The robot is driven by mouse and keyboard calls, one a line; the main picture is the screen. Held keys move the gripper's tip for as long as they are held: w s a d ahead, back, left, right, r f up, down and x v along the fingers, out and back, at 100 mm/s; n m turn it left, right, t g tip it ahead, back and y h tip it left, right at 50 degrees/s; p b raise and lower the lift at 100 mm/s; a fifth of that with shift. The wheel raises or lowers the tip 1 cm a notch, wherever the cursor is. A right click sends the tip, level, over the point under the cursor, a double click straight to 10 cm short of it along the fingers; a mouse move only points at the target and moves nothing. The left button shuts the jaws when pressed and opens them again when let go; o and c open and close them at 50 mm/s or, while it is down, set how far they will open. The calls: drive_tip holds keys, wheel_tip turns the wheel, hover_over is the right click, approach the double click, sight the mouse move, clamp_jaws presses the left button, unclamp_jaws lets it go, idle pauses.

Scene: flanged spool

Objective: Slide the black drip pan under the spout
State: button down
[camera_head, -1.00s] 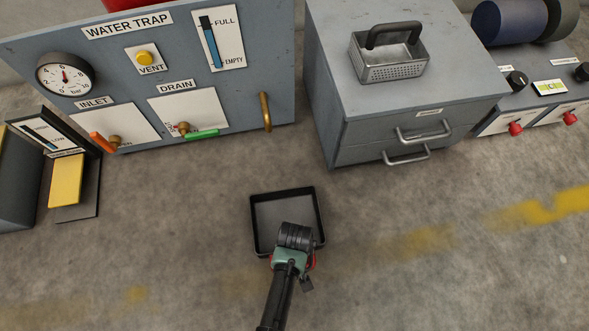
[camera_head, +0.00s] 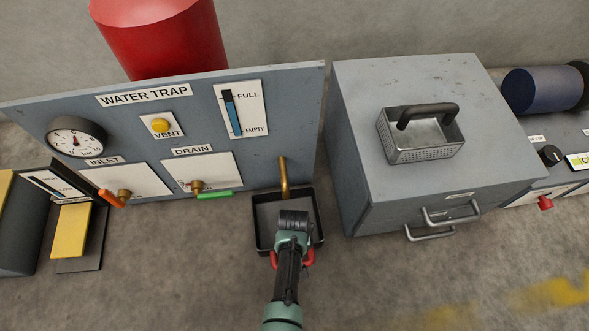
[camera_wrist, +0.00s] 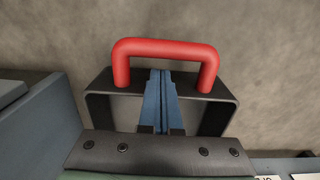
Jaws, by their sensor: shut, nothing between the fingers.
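The black drip pan (camera_head: 262,204) lies on the floor against the water trap panel. Its far part is below the brass spout (camera_head: 284,178), whose lower end overlaps the pan's back edge in the head view. The pan's red handle (camera_head: 308,260) is on its near side; it also shows in the wrist view (camera_wrist: 165,48). My gripper (camera_wrist: 160,73) is shut and empty, its blue fingers at the pan's handle-side wall, between the handle's legs. I cannot tell whether they touch. In the head view my wrist hides the fingers and part of the pan.
The grey drawer cabinet (camera_head: 365,205) stands close right of the pan, with a metal basket (camera_head: 422,140) on top. The panel (camera_head: 70,110) carries an orange inlet lever (camera_head: 111,199) and a green drain lever (camera_head: 214,195). A yellow pedal (camera_head: 71,230) is at left. The floor in front is clear.

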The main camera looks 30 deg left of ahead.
drive_tip(key=shift+r, duration=0.15)
wheel_tip(320, 180, up, 10)
drive_tip(key=p, duration=1)
drive_tip(key=shift+f, duration=0.2)
